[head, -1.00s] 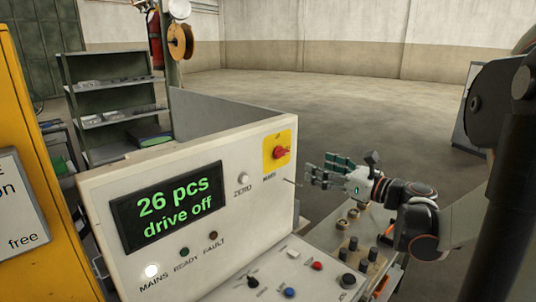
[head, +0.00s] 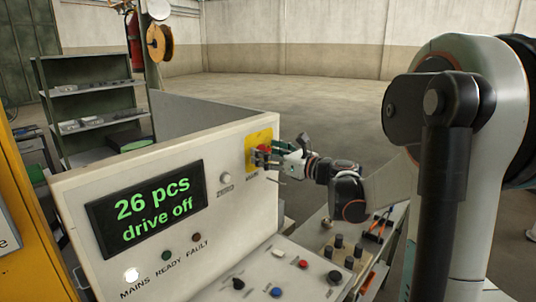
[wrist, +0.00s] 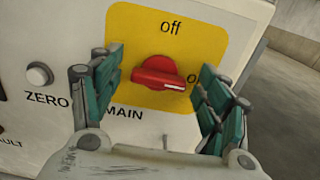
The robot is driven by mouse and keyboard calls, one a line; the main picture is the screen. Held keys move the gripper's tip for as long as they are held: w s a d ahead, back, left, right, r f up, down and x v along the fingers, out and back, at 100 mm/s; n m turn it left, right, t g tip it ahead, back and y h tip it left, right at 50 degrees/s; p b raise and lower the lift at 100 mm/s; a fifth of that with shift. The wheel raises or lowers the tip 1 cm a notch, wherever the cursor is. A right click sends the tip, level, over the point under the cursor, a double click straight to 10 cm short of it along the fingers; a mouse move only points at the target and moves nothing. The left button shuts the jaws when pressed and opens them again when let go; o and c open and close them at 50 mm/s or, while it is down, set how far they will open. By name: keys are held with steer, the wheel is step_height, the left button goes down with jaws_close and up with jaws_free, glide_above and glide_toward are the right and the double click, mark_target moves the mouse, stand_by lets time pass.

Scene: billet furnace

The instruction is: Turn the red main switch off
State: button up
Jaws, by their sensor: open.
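The red main switch (wrist: 158,73) is a knob on a yellow plate (wrist: 205,30) marked "off" at the top. Its handle lies nearly level, with its right end by a label at the right that my finger partly hides. In the head view the switch (head: 262,149) is partly covered by my fingers. My gripper (head: 273,156) is open at the panel, with one green-padded finger on each side of the knob. In the wrist view gaps show between knob and both fingers, so it is not gripped.
The display (head: 148,202) reads "26 pcs drive off". A white ZERO button (wrist: 39,75) sits left of the switch. Below is a sloped desk with several buttons and knobs (head: 302,265). A grey shelf (head: 95,105) stands behind. The floor beyond is clear.

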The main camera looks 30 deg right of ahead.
steer(key=shift+c, duration=0.6)
steer(key=c, duration=0.9)
steer(key=shift+c, duration=0.2)
steer(key=shift+s+a+f+n, duration=0.1)
steer(key=shift+a+f+n, duration=0.05)
steer(key=shift+n, duration=4.3)
steer(key=shift+a+f+n, duration=0.1)
steer(key=shift+n, duration=4.35)
